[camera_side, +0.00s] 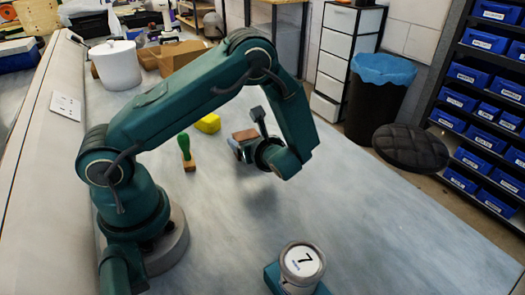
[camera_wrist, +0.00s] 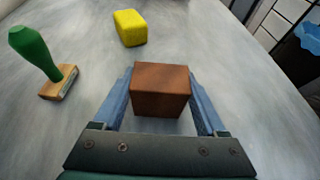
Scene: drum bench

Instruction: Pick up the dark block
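The dark block is a reddish-brown cube (camera_wrist: 160,100) between the two blue fingers of my gripper (camera_wrist: 163,108) in the wrist view. The fingers press against its left and right sides, so my gripper is shut on it. In the side view the block (camera_side: 245,134) shows at the end of my gripper (camera_side: 240,144), right of the green-handled stamp. A soft shadow lies on the bench below my gripper, and the block appears to be held above the surface. The block's underside is hidden.
A green-handled stamp (camera_side: 186,152) stands on the bench, with a yellow block (camera_side: 208,123) behind it. A cardboard box (camera_side: 180,55) and white tub (camera_side: 117,65) are at the back. The right bench is clear.

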